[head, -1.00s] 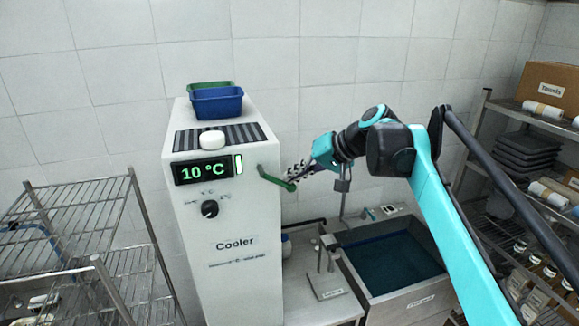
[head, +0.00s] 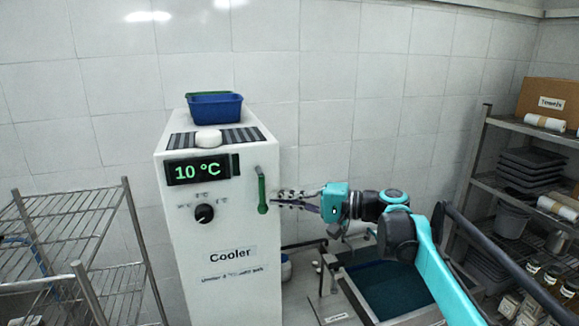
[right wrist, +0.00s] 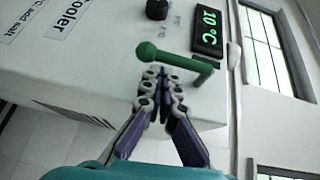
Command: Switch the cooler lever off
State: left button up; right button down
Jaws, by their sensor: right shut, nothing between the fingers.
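The white cooler (head: 222,246) stands in the middle of the head view. Its display (head: 198,170) reads 10 °C, and the small indicator beside the display is dark. The green lever (head: 262,190) on its right side points nearly straight down. The lever (right wrist: 172,59) also shows in the right wrist view, just beyond the fingertips. My right gripper (head: 276,198) is shut and empty, immediately right of the lever's lower end. In the right wrist view its fingertips (right wrist: 161,80) lie close together by the lever; I cannot tell whether they touch it. My left gripper is not in view.
Blue and green baskets (head: 216,107) and a round white object (head: 208,139) sit on the cooler's top. A wire rack (head: 75,225) stands left. A sink (head: 385,290) lies below my right arm. A loaded shelf (head: 520,170) stands right.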

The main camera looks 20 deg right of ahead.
jog(key=shift+a+f, duration=0.15)
jog(key=shift+a, duration=0.2)
jog(key=shift+w, duration=0.1)
dwell(0.6)
